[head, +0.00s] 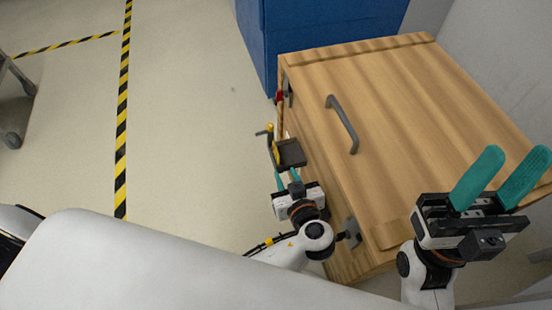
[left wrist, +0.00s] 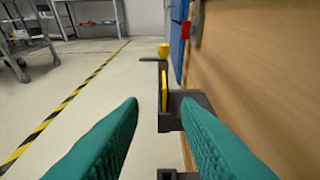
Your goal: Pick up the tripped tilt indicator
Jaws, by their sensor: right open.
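A thin yellow strip (left wrist: 165,86) stands upright in a dark open-topped holder (left wrist: 170,121) beside the wooden cart's side; the holder also shows in the head view (head: 291,153). A yellow knob (head: 270,127) sits just beyond it. A small red piece (head: 279,97) is farther along the cart's side. I cannot tell from the pictures which is the tripped tilt indicator. My right gripper (head: 495,175) is open and empty above the cart's near right part.
The wooden cart (head: 400,100) has a grey handle (head: 343,124) on top and stands close to my left gripper's right. A blue cart (head: 330,35) stands behind it. The floor to the left is clear, with yellow-black tape (head: 122,120). A metal rack (left wrist: 30,35) stands far left.

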